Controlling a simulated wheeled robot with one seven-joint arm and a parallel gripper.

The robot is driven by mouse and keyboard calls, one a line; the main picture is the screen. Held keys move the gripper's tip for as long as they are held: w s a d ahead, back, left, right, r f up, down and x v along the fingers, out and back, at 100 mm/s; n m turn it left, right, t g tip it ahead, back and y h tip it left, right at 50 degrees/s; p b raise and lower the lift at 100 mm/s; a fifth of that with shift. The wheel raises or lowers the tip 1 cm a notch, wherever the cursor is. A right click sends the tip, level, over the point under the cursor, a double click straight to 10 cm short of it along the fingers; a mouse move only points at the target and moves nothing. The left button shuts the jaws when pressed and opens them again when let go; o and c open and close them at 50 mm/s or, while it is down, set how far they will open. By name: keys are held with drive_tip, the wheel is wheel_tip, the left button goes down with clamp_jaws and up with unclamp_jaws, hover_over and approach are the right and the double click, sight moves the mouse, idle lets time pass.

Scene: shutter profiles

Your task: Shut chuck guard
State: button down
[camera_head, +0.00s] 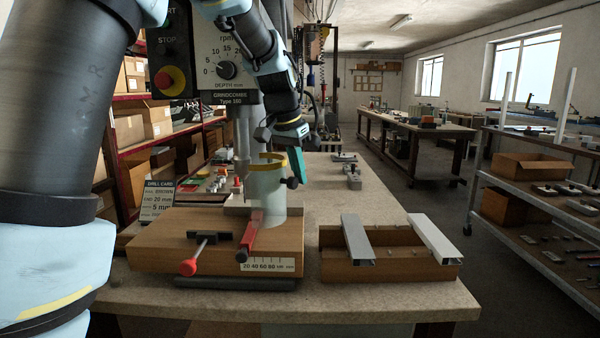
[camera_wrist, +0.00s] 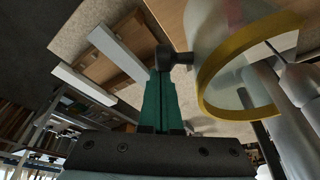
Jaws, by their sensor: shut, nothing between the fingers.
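The chuck guard (camera_head: 267,190) is a clear cylinder with a yellow rim, around the drill's chuck area above the wooden fixture (camera_head: 160,250). A dark knob (camera_head: 292,183) sticks out from its right side. In the wrist view the guard (camera_wrist: 228,50) fills the upper right, and its knob (camera_wrist: 165,57) is at the fingertips. My gripper (camera_head: 298,165) has green fingers and is at the guard's right side, just above the knob. In the wrist view the fingers (camera_wrist: 161,80) are together and hold nothing. I cannot tell whether they touch the knob.
The drill press control box (camera_head: 222,60) stands behind the guard. A red-handled clamp (camera_head: 250,235) lies on the fixture. A wooden box (camera_head: 390,255) with two light profiles stands to the right on the bench (camera_head: 330,300). The bench behind that box is mostly clear.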

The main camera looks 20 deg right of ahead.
sight(262, 170)
drive_tip(key=shift+a+f+m+b, duration=0.1)
drive_tip(key=shift+a+m+b, duration=0.7)
drive_tip(key=shift+a, duration=0.25)
drive_tip(key=a+m, duration=0.1)
drive_tip(key=a, duration=0.1)
drive_tip(key=a+m+g+b, duration=0.1)
drive_tip(key=a+m, duration=0.1)
drive_tip(key=w+a+m+b, duration=0.1)
drive_tip(key=a, duration=0.1)
drive_tip(key=shift+g, duration=0.4)
drive_tip(key=w+a, duration=0.6)
drive_tip(key=a, duration=0.1)
drive_tip(key=shift+w, duration=0.25)
drive_tip(key=shift+a, duration=0.1)
